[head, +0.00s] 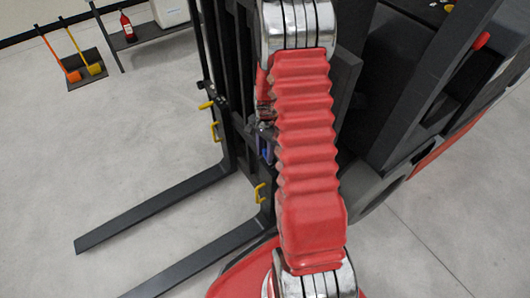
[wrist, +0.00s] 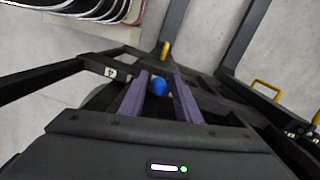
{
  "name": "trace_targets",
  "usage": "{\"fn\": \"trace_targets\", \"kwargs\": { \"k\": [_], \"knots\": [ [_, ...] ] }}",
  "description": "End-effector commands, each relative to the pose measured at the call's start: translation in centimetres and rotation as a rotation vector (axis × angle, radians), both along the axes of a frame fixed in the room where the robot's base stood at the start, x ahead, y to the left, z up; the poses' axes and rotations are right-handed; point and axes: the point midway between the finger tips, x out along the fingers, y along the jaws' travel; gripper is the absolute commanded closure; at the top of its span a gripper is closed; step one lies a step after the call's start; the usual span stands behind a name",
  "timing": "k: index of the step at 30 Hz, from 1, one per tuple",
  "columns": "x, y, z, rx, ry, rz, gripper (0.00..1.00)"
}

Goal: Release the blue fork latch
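The blue fork latch shows as a round blue knob (wrist: 158,86) in the middle of the wrist view, at the dark fork carriage. My gripper (wrist: 160,78) has two purple fingers, one on each side of the knob. The fingers are apart, with a narrow gap seeming to show beside the knob; contact cannot be told for sure. In the head view, my red arm covers most of the gripper. A small blue-purple patch (head: 266,150) shows left of the arm, and I cannot tell whether it is finger or latch.
The black carriage carries yellow latches (head: 214,131), (head: 260,193); one yellow handle (wrist: 267,86) is right of my fingers. Two black forks (head: 150,208) reach out low over the grey floor. The mast (head: 220,60) stands behind. A shelf with a red bottle (head: 128,27) is far left.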

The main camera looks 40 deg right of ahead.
Motion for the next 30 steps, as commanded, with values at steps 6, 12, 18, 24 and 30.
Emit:
{"fn": "trace_targets", "kwargs": {
  "k": [6, 12, 18, 24, 30],
  "knots": [
    [-0.1, 0.0, 0.0, 0.001, 0.001, -0.001, 0.63],
    [0.0, 0.0, 0.2, 0.001, 0.001, -0.001, 0.63],
    [0.1, -0.2, 1.9, -0.001, -0.001, -0.001, 0.63],
    [0.3, -0.3, 4.7, -0.002, -0.002, -0.001, 0.63],
    [0.4, -0.4, 6.9, 0.0, 0.0, -0.001, 0.63]
  ]
}}
